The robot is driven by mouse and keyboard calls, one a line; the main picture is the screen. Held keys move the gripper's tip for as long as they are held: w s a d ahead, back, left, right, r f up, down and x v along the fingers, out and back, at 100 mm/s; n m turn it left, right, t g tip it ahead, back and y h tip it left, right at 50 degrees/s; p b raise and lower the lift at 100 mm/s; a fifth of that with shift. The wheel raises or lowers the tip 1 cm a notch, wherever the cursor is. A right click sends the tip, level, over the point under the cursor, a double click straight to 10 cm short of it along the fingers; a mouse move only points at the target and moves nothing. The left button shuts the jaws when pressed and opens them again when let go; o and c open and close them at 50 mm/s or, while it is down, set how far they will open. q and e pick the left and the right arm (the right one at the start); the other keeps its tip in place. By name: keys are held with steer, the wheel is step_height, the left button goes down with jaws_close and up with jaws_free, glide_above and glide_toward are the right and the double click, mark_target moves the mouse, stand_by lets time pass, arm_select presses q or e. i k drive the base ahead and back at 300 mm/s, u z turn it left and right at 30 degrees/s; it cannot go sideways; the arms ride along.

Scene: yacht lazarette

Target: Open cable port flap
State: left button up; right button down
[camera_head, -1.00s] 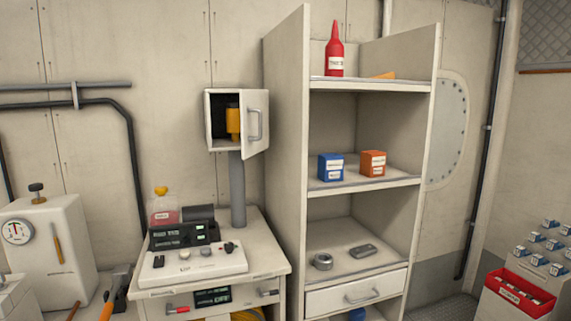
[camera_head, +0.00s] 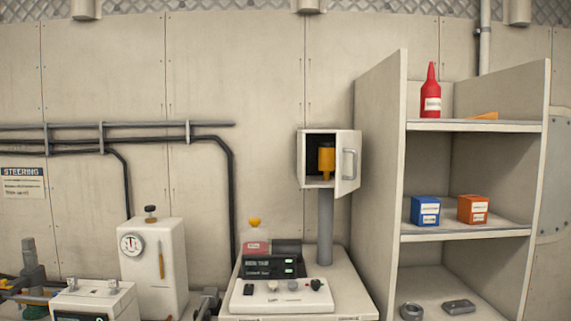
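No part that I can make out as a cable port flap shows. A small wall box (camera_head: 316,158) stands on a grey post in the middle right, with its handled door (camera_head: 347,162) swung open and a yellow item (camera_head: 326,161) inside. A white console (camera_head: 284,299) with a dark display unit (camera_head: 270,264) sits on the cabinet below it. Neither of my grippers is in view.
A tall shelf unit (camera_head: 376,190) at the right holds a red bottle (camera_head: 430,93), a blue box (camera_head: 425,211) and an orange box (camera_head: 472,209). A white gauge tank (camera_head: 153,265) stands left of the console. Dark pipes (camera_head: 232,200) run along the wall.

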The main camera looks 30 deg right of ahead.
mark_target(349, 143)
steer(key=i, duration=1)
steer(key=z, duration=0.45)
